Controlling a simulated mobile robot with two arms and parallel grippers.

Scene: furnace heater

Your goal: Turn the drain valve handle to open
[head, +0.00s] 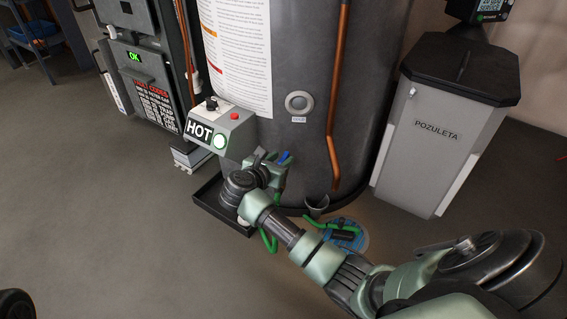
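The grey water heater tank (317,55) stands in the middle of the head view. A small blue part (285,157), which looks like the drain valve handle, shows low on the tank's front. My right arm reaches in from the lower right. Its gripper (272,163) is at the blue part, very close to it or touching. The gripper's fingers are small and partly hidden by the wrist, so I cannot tell whether they are open or shut. The valve body is hidden behind the gripper. My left gripper is not in view.
A grey control box (222,134) marked HOT sits just above the gripper. A grey bin (428,150) stands right.

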